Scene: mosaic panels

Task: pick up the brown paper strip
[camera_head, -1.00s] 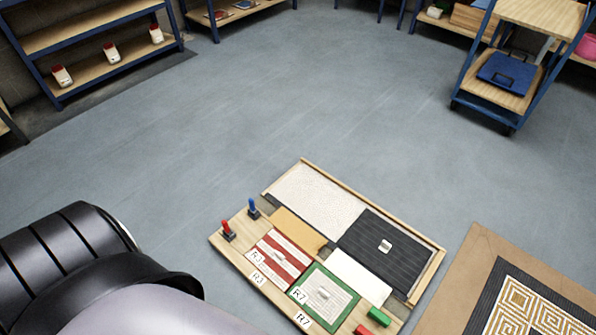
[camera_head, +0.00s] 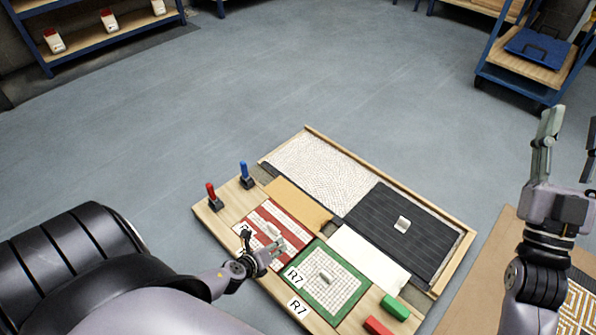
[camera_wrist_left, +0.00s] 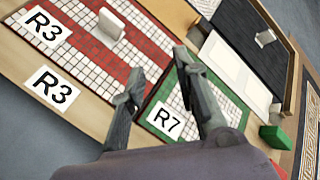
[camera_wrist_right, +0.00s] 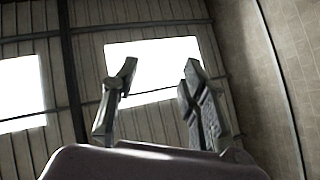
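The brown paper strip (camera_head: 297,204) lies flat on the board between the red-and-white panel (camera_head: 287,228) and the white mosaic panel (camera_head: 322,175). Its right end looks ragged. A brown piece that looks like the strip shows at the top of the left wrist view (camera_wrist_left: 172,14), cut off by the frame. My left gripper (camera_head: 276,249) is over the red panel near the green-framed panel, on the near side of the strip and apart from it. Its fingers are spread and empty in the left wrist view (camera_wrist_left: 157,75). My right gripper (camera_head: 570,130) is raised at the right, open and empty.
A red-handled stamp (camera_head: 213,197) and a blue-handled stamp (camera_head: 246,175) stand at the board's left edge. A cream sheet (camera_head: 368,257), a dark panel (camera_head: 412,228) and the green-framed panel (camera_head: 327,284) lie to the right. Green (camera_head: 396,308) and red blocks (camera_head: 378,326) sit in front.

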